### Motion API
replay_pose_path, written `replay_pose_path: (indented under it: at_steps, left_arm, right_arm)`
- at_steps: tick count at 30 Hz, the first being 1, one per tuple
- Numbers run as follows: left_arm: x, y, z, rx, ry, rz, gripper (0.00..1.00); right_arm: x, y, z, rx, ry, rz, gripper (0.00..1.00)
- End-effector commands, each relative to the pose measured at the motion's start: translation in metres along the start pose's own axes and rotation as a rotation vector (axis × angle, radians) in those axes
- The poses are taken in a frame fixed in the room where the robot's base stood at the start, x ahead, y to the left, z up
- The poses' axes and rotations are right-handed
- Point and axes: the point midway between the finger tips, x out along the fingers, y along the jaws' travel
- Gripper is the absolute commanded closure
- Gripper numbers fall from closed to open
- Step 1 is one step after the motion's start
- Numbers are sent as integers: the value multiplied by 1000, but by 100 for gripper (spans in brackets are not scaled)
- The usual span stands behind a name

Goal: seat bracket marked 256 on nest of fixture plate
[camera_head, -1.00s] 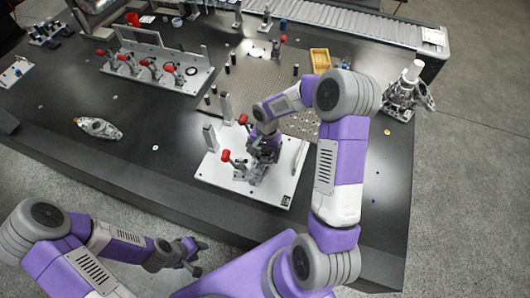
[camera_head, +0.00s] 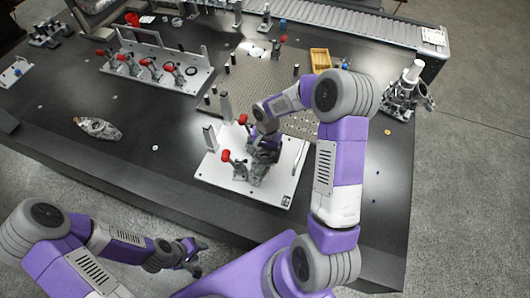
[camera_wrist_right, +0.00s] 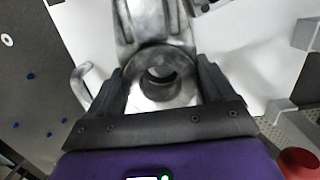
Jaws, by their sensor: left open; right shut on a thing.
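The white fixture plate (camera_head: 213,170) lies near the front edge of the dark table, with red-tipped clamps (camera_head: 226,156) and grey upright posts on it. My right gripper (camera_head: 264,150) is over the plate, amid the clamps. In the right wrist view it is shut on a grey metal bracket (camera_wrist_right: 162,55), with one finger on each side of the bracket's round, holed end. The white plate (camera_wrist_right: 240,55) shows behind the bracket. I cannot read a 256 mark or see the nest or any contact. My left gripper (camera_head: 198,257) is open and empty, in front of the table.
A grey metal part (camera_head: 98,128) lies on the table at left. A rack with red-handled clamps (camera_head: 150,62) stands at back left. A perforated plate (camera_head: 262,75) lies behind the fixture, with a yellow tray (camera_head: 320,60) nearby. A metal assembly (camera_head: 404,95) stands at right.

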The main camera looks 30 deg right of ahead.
Motion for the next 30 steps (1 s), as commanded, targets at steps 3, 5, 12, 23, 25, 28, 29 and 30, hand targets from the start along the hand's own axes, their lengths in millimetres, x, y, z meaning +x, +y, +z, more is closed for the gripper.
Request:
replay_pose_path:
  at_steps: [3, 5, 12, 23, 25, 28, 29, 30]
  left_arm:
    - [2, -1, 0, 0, 0, 0, 57]
    - [3, -1, 0, 0, 0, 0, 57]
    - [6, -2, 0, 0, 0, 0, 57]
    - [11, -4, 0, 0, 0, 0, 57]
    - [12, -5, 0, 0, 0, 0, 57]
    - [14, -5, -1, 0, 0, 0, 57]
    - [14, -5, -1, 0, 0, 0, 57]
    - [15, -6, -1, 0, 0, 0, 57]
  right_arm:
    - [2, 0, 0, 0, 1, -1, 71]
    - [3, -1, 0, -1, 1, -1, 71]
    - [7, -1, -1, -1, 1, -1, 71]
    - [14, -1, -2, -1, 1, -1, 71]
    - [16, -1, -2, -1, 1, -1, 71]
    - [17, -1, -2, -1, 1, -1, 71]
    - [18, -1, -2, -1, 1, -1, 71]
    - [19, -1, -2, -1, 1, -1, 71]
